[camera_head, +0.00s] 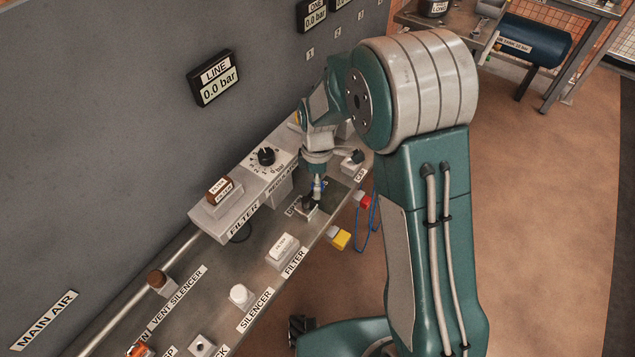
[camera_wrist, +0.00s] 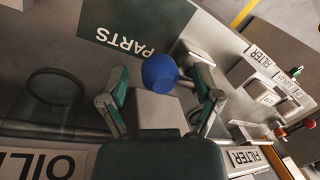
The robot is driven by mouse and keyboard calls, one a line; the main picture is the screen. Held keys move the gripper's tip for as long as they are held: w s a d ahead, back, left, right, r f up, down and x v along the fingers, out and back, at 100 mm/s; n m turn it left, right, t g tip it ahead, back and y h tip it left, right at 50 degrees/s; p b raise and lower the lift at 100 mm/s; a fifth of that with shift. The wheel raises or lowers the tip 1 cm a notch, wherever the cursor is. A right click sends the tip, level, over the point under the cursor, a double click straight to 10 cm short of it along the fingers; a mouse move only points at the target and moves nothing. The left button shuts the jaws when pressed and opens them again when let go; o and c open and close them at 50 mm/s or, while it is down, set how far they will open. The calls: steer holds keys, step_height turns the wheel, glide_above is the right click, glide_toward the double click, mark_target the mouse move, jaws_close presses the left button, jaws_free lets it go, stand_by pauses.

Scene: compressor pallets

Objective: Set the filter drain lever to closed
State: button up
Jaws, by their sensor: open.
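My gripper (camera_wrist: 160,88) is open in the wrist view, one finger on each side of a round blue knob (camera_wrist: 160,71). A gap shows between the knob and each finger. The knob looks like a lever's handle, but its stem and any open or closed marking are hidden. I cannot read the lever's position.
The filter block (camera_head: 216,212) and a regulator with a black knob (camera_head: 266,156) stand along the grey wall. A white filter box (camera_head: 282,250) and a silencer (camera_head: 239,295) sit nearer on the bench. A green PARTS mat (camera_wrist: 135,25) lies past the fingers.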

steer(key=shift+a, duration=0.3)
steer(key=shift+c, duration=0.2)
steer(key=shift+d, duration=0.2)
steer(key=c, duration=1)
steer(key=shift+d, duration=0.2)
jaws_close()
steer(key=shift+a, duration=0.1)
steer(key=shift+s+m, duration=0.1)
steer(key=shift+m, duration=0.4)
